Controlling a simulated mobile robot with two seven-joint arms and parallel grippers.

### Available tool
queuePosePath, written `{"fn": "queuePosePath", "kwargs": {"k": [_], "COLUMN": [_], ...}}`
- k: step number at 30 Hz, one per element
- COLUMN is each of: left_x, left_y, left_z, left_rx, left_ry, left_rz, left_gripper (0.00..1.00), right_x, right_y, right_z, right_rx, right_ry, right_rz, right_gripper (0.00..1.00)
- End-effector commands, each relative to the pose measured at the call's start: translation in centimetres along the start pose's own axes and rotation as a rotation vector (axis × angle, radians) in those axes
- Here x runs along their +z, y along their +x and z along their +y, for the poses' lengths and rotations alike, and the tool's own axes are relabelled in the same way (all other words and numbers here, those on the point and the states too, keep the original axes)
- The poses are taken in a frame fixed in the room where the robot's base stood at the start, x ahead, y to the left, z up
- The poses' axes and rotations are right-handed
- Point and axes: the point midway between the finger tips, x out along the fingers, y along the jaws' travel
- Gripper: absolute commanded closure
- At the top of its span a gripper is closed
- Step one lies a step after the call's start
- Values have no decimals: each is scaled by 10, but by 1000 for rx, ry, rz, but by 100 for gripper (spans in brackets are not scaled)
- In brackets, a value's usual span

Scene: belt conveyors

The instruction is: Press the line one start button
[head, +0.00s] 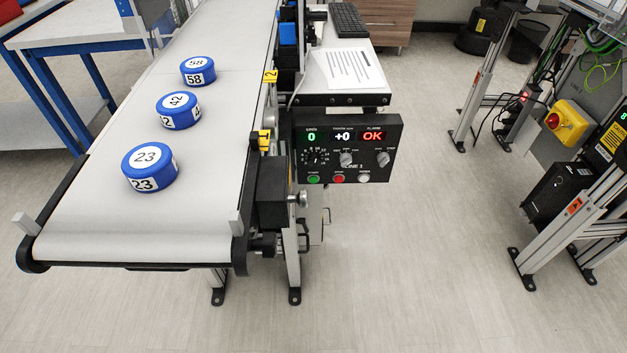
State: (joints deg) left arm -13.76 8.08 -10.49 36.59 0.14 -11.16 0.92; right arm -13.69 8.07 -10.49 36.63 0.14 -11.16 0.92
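A black control panel (346,147) marked "LINE 1" is mounted at the right side of the conveyor's near end. Its green start button (313,179) sits at the lower left of the panel face. A red button (338,179) and a pale button (363,178) are to its right in the same row. The displays above show "0", "+0" and a red "OK". Several knobs sit between the displays and the buttons. Neither of my grippers shows in the head view.
The conveyor belt (205,130) carries three numbered blue round containers, the nearest marked 23 (150,168). A small table with a paper (350,68) and keyboard (348,20) stands behind the panel. A yellow box with a red knob (566,125) is at right. The floor (410,270) before the panel is clear.

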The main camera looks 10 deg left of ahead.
Motion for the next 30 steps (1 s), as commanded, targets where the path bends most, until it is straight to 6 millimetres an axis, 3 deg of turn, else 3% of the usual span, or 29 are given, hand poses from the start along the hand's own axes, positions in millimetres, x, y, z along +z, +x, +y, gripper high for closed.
{"fn": "queuePosePath", "kwargs": {"k": [1, 10, 30], "left_x": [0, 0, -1], "left_y": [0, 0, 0], "left_z": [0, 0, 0], "left_rx": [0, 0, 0], "left_ry": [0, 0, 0], "left_rz": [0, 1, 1], "left_gripper": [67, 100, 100], "right_x": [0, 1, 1], "right_y": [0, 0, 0], "right_z": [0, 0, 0], "right_rx": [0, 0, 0], "right_ry": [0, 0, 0], "right_rz": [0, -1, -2], "right_gripper": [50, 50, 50]}}
